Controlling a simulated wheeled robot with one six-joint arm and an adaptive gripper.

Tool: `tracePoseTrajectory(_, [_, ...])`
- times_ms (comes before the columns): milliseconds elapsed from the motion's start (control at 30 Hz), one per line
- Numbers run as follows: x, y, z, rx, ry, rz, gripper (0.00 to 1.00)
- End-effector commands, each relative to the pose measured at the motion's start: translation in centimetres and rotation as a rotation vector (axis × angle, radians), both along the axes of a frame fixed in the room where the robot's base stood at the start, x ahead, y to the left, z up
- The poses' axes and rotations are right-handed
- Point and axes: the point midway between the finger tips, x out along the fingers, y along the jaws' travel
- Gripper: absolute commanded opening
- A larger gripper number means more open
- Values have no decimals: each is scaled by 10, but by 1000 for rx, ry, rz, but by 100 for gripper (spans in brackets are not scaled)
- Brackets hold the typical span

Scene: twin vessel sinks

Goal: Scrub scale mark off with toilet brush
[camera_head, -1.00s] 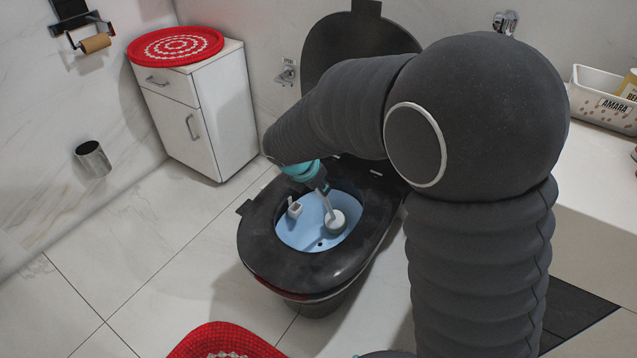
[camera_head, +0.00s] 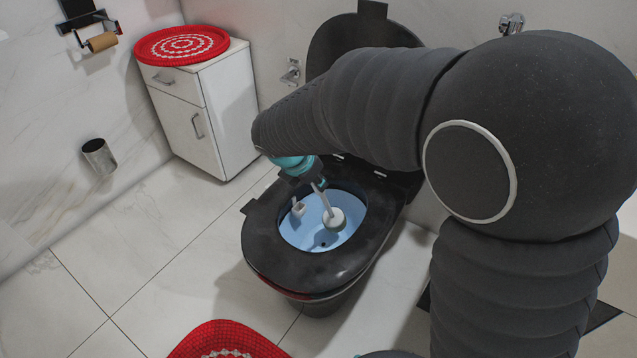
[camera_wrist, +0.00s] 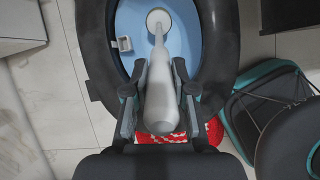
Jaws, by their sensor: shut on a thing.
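The toilet brush has a pale grey handle (camera_wrist: 160,95) and a round white head (camera_head: 334,218). My gripper (camera_wrist: 159,88) is shut on the handle, with a finger on each side. In the head view my gripper (camera_head: 318,184) is above the back of the open toilet, partly hidden by my arm. The brush head is down inside the light blue bowl (camera_head: 348,235), and it also shows in the wrist view (camera_wrist: 159,19). A small dark spot (camera_head: 323,245) lies in the bowl near the head; I cannot tell whether it is the scale mark.
The black toilet seat (camera_head: 262,247) surrounds the bowl, its lid (camera_head: 340,45) raised behind. A small white block (camera_head: 298,208) hangs at the bowl's left inside. A white cabinet (camera_head: 205,120) stands behind left. A red mat (camera_head: 225,343) lies in front; floor at left is clear.

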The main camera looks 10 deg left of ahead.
Motion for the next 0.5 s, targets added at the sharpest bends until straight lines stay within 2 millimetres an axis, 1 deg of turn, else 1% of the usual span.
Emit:
tracePoseTrajectory(33, [-2, 2, 7, 3, -3, 1, 0])
tracePoseTrajectory(500, [-29, 13, 60, 2, -3, 2, 0])
